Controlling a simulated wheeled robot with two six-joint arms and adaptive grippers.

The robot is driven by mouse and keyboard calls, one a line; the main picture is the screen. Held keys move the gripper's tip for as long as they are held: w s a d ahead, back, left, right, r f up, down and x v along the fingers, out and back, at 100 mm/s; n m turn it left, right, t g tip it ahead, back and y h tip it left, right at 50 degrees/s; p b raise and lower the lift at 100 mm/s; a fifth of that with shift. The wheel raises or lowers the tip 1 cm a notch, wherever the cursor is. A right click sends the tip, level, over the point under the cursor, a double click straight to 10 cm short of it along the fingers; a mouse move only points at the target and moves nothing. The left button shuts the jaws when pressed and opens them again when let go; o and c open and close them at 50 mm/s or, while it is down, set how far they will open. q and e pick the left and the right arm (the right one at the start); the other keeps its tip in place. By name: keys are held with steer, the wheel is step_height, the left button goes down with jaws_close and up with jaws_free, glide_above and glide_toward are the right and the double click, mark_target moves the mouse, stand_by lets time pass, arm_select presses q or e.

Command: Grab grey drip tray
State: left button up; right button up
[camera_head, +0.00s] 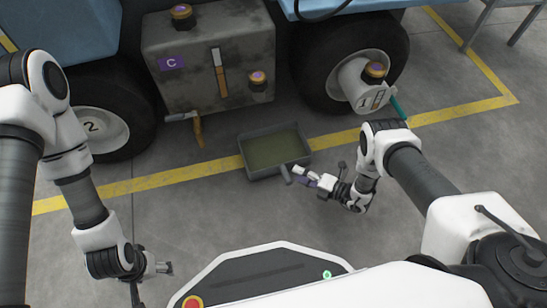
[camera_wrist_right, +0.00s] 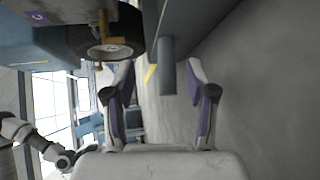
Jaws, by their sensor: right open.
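The grey drip tray (camera_head: 265,174) lies on the floor below the tank, with brownish-green liquid in it. A stubby grey handle (camera_head: 286,174) sticks out from its near side. My right gripper (camera_head: 297,175) is at this handle, close to the tray's near right side. In the right wrist view its two fingers (camera_wrist_right: 158,85) are spread wide. The handle (camera_wrist_right: 167,60) shows between and beyond the fingertips, and the tray wall (camera_wrist_right: 205,25) is above it. Contact cannot be told. My left gripper (camera_head: 163,267) is low at the left, away from the tray; its finger gap is unclear.
Behind the tray is a blue vehicle with a dirty grey tank (camera_head: 190,70), a left wheel (camera_head: 100,125) and a right wheel (camera_head: 330,65). A tap with an orange handle (camera_head: 198,130) hangs left of the tray. Floor in front is clear.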

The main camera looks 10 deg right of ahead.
steer(key=b+x, duration=0.1)
steer(key=x, duration=0.1)
steer(key=f+b+x, duration=0.1)
steer(key=b+x, duration=0.1)
steer(key=x, duration=0.1)
steer(key=shift+w+r, duration=0.15)
jaws_close()
